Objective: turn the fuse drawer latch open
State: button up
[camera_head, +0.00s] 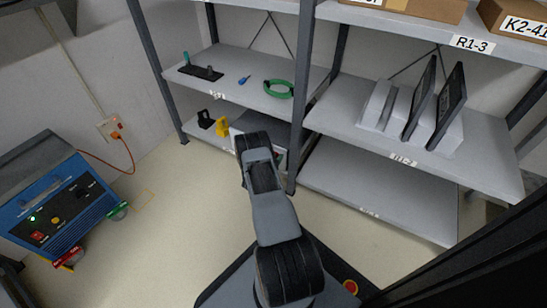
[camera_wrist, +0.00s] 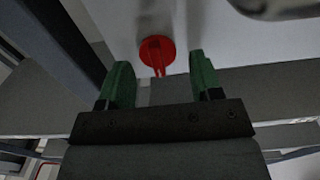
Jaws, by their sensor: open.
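In the wrist view, a red round knob (camera_wrist: 157,48) with a narrow tab pointing down sits on a pale grey surface; it looks like the latch. My gripper (camera_wrist: 160,66) is open, with one green finger on each side of the knob's tab. The knob appears beyond the fingertips, and I cannot tell how large the gap is. Nothing is held. In the head view, my arm hides the gripper and the latch. A pale box (camera_head: 238,126) on the lower left shelf shows partly behind my arm.
Black and yellow items (camera_head: 221,126) stand left of the box. The shelf above holds a green ring (camera_head: 278,89). A shelf post (camera_head: 299,100) is close to the right of my arm. A blue powered unit (camera_head: 62,208) stands at left. The lower right shelf (camera_head: 370,185) is empty.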

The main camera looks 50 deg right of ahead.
jog(key=shift+c, duration=0.4)
jog(key=c, duration=0.8)
jog(key=shift+m, duration=0.3)
jog(key=m, duration=0.3)
jog(key=shift+s, duration=0.2)
jog(key=m, duration=0.4)
jog(key=shift+s+d+f+m, duration=0.1)
jog(key=shift+s+f+m, duration=0.1)
jog(key=shift+s+m, duration=0.1)
jog(key=m, duration=0.4)
jog(key=shift+s+f, duration=0.1)
jog(key=shift+f, duration=0.1)
jog(key=shift+f+m, duration=0.2)
jog(key=shift+m, duration=2.3)
